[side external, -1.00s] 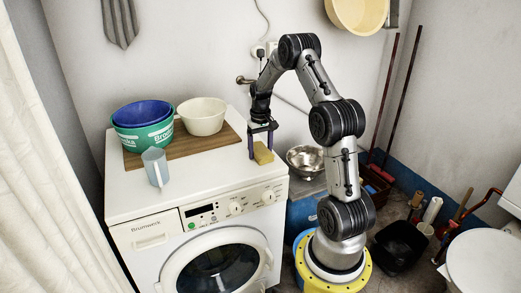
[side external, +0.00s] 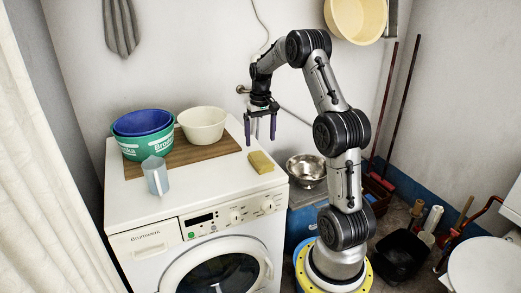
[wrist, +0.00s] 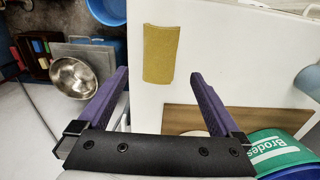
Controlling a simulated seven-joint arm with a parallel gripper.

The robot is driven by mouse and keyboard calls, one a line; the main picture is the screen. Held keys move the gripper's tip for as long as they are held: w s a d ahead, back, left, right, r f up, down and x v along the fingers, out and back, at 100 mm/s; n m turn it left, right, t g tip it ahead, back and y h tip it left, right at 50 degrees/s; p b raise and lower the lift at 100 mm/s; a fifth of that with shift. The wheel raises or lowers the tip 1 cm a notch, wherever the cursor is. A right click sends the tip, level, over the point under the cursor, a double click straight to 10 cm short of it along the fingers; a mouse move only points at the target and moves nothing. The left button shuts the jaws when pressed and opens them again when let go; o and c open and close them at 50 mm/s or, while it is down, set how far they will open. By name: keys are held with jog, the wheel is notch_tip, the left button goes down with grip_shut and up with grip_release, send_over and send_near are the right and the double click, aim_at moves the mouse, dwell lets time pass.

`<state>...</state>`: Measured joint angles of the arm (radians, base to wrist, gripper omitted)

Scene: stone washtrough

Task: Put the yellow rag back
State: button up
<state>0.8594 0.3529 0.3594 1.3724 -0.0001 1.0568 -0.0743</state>
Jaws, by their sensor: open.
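The yellow rag (side external: 261,162) lies flat on the white top of the washing machine, near its right edge and just right of the wooden board. In the wrist view the rag (wrist: 160,54) shows as a small folded rectangle beyond my fingertips. My gripper (side external: 262,142) hangs above the machine top, raised clear of the rag, with its fingers pointing down. In the wrist view the two purple fingers (wrist: 157,77) are spread apart with nothing between them. The rag is not touched by either finger.
A wooden board (side external: 205,155) carries a green tub (side external: 133,148) with a blue bowl in it, and a cream bowl (side external: 203,121). A light blue mug (side external: 156,177) stands at the front. A steel bowl (side external: 306,168) sits right of the machine. The machine's front right top is clear.

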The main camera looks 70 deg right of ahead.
jog(key=s+a+r+n+t, duration=0.1)
jog(key=a+r+n, duration=0.1)
jog(key=a+r, duration=0.45)
jog(key=a+r+n+t+h, duration=0.1)
jog(key=a+r, duration=0.2)
jog(key=a, duration=0.6)
jog(key=s+a+r+n+t, duration=0.1)
jog(key=a+r+n, duration=0.1)
jog(key=a+r, duration=0.35)
jog(key=s+a+f+n+t+y, duration=0.1)
jog(key=s+a+f+n+t, duration=0.1)
jog(key=s+a, duration=1)
jog(key=a+f+n, duration=0.1)
jog(key=a+n, duration=0.1)
jog(key=a, duration=0.1)
jog(key=shift+s+f+t, duration=0.25)
jog(key=shift+t, duration=0.05)
